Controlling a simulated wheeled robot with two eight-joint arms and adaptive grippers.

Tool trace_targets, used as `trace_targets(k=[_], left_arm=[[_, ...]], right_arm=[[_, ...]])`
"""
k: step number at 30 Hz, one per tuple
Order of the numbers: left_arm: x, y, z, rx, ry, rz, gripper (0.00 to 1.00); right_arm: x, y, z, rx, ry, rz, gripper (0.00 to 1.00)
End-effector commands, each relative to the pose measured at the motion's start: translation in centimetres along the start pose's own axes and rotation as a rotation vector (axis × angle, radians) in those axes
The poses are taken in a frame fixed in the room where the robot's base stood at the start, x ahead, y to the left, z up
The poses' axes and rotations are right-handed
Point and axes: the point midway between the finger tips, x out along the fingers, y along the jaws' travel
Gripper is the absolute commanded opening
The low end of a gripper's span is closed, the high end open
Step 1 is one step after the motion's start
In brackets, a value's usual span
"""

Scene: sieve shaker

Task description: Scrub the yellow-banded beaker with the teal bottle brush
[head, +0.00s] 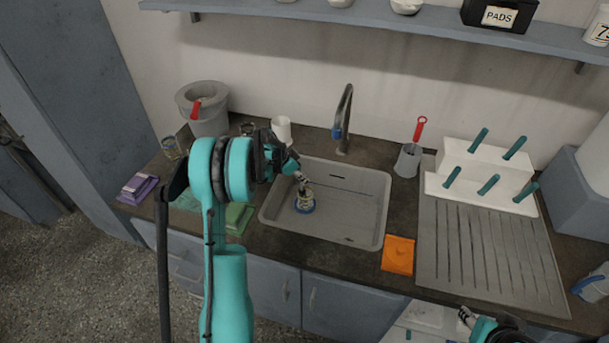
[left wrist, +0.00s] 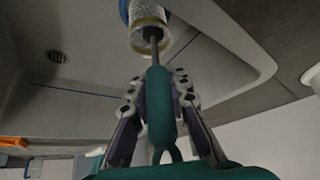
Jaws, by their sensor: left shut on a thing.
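The yellow-banded beaker (head: 306,195) is in the sink, with a blue ring at its base; it also shows at the top of the left wrist view (left wrist: 149,20). My left gripper (head: 297,172) is over the sink, close above the beaker. In the left wrist view its fingers (left wrist: 158,95) are shut on the teal handle of the bottle brush (left wrist: 160,115). The brush's grey shaft runs into the beaker's mouth, and its bristle end appears to be inside. My right gripper (head: 466,317) is low at the bottom right edge, partly cut off; its opening is unclear.
The sink (head: 355,225) has a tall faucet (head: 343,120) behind it. An orange pad (head: 398,254) lies right of the sink, near a grey holder (head: 408,160) with a red-handled brush. A white peg rack (head: 485,172) stands behind the ridged drainboard (head: 485,250). A grey bucket (head: 205,110) is at left.

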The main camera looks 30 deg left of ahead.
Motion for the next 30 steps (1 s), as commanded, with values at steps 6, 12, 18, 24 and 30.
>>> trace_targets(k=[6,12,18,24,30], left_arm=[[0.4,0.2,0.4,0.000,0.000,0.000,0.00],[0.3,0.2,0.4,0.000,0.000,0.000,0.00],[-1.0,0.2,-0.1,0.000,0.000,0.000,0.00],[-2.8,0.1,-0.8,0.000,-0.001,-0.001,0.00],[-4.5,0.1,-1.6,0.000,0.000,-0.001,0.00]], right_arm=[[0.0,0.0,0.0,0.000,0.000,0.000,0.40],[0.0,0.0,0.0,0.000,0.000,0.000,0.40],[0.0,0.0,0.0,0.000,0.000,0.000,0.40],[0.0,0.0,0.0,0.000,0.000,0.000,0.40],[0.0,0.0,0.0,0.000,0.000,0.000,0.40]])
